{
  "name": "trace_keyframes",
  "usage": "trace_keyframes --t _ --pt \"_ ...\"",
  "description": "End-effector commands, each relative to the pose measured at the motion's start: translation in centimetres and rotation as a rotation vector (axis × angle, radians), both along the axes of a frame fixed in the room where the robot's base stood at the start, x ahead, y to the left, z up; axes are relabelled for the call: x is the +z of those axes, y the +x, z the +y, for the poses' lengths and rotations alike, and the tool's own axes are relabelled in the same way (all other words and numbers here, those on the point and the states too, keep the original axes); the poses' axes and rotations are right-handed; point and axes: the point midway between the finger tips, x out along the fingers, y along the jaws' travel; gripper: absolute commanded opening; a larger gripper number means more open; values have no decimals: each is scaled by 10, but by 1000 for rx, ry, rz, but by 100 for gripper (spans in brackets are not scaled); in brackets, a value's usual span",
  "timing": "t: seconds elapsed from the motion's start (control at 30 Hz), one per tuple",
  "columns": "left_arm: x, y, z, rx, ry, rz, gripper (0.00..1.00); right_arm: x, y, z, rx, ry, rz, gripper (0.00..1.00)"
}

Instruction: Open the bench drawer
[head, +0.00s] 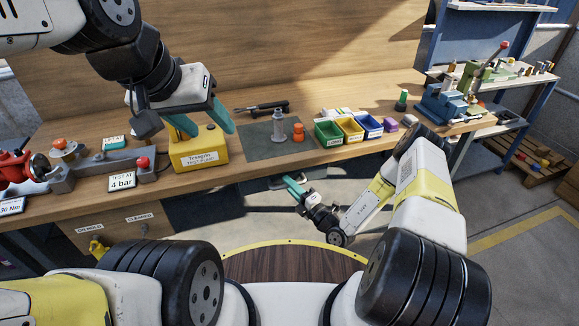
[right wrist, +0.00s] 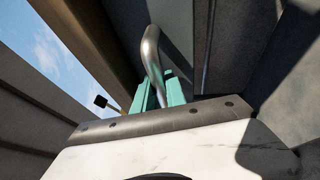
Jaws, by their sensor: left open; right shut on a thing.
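The bench drawer shows only in part under the bench top, in shadow. Its curved metal bar handle (right wrist: 152,55) shows in the right wrist view. My right gripper (head: 292,187) is low at the bench front; in the right wrist view its teal fingers (right wrist: 160,92) are shut on the handle. In the head view the fingers and my arm mostly hide the handle. I cannot tell how far the drawer stands out. My left gripper (head: 204,121) is open and empty, above and around the top of a yellow box (head: 198,152) on the bench.
The wooden bench top (head: 262,174) carries a grey mat (head: 258,149) with small parts. Green (head: 328,134), yellow (head: 350,129) and blue (head: 370,126) bins stand right of it.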

Motion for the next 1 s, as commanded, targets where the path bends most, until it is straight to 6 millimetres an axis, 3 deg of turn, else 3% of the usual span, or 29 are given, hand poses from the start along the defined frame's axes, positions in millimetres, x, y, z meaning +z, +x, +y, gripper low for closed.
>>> trace_keyframes --t 0.57,0.77,1.0 --pt "0 0 0 0 0 0 54 -2 -7 -3 -1 -1 4 0" --pt "0 0 0 0 0 0 54 -2 -35 -12 -3 0 7 0" --pt "0 0 0 0 0 0 54 -2 -91 -31 -4 2 9 0"
